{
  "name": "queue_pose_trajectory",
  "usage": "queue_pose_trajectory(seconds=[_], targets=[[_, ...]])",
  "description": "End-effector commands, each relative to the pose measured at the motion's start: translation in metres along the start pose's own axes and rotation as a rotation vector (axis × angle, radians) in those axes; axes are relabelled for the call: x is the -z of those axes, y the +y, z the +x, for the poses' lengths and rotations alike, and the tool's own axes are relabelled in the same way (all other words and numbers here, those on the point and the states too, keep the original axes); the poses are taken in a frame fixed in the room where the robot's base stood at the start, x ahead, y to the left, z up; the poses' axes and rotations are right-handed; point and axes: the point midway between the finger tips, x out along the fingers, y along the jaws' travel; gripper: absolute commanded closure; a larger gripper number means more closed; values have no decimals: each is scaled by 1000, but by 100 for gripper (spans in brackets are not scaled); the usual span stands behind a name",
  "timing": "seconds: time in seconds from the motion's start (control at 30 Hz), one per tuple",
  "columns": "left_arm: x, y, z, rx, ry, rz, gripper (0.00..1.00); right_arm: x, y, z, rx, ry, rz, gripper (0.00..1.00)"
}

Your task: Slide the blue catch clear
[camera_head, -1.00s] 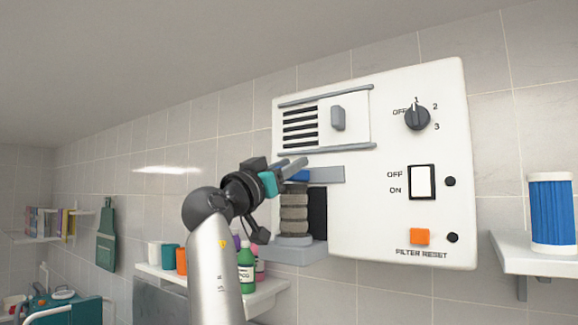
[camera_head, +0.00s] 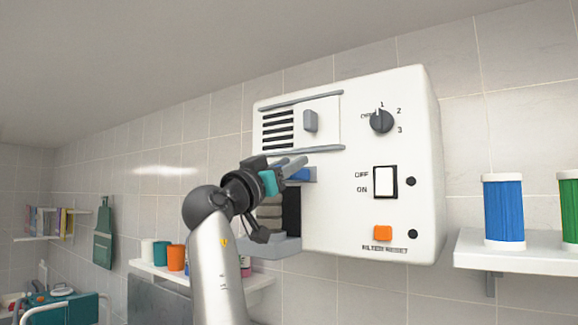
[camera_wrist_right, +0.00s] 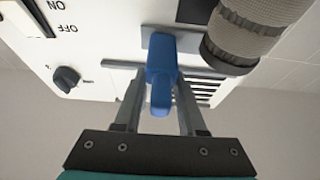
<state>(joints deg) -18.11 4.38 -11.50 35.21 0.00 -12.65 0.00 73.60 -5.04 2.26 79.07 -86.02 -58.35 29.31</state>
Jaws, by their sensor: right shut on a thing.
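The blue catch (camera_head: 294,174) sits on a grey strip (camera_head: 311,175) on the front of the white wall unit (camera_head: 345,215), below its vent. My right gripper (camera_head: 296,166) comes in from the lower left and is shut on the catch. In the right wrist view the blue catch (camera_wrist_right: 160,72) stands between the two grey fingers of my right gripper (camera_wrist_right: 158,90). The fingers partly hide the catch in the head view. My left gripper is not in view.
Below the strip, a ribbed grey filter (camera_head: 270,216) stands in an open bay, partly hidden by my arm. The unit has a dial (camera_head: 381,121), a white switch (camera_head: 385,182) and an orange button (camera_head: 382,232). A blue cartridge (camera_head: 503,210) stands on the right shelf (camera_head: 520,250).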

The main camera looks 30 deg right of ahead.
Motion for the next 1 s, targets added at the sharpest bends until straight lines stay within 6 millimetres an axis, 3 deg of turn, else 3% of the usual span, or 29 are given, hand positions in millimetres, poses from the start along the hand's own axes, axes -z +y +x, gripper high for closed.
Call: queue_pose_trajectory(seconds=[0.13, 0.17, 0.23, 0.67, 0.87, 1.0], targets=[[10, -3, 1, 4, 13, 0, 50, -2, 3, 1, -11, -6, -3, 100], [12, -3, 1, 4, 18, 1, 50, -2, 3, 1, -11, -6, -3, 57], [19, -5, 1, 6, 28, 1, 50, -2, 3, 1, -10, -5, -2, 49], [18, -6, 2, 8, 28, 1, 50, -1, 1, -2, -4, -3, -1, 48], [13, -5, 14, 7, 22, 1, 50, -3, 0, -31, -1, -3, 1, 48], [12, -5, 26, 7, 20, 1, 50, -5, 0, -66, -1, -4, 1, 48]])
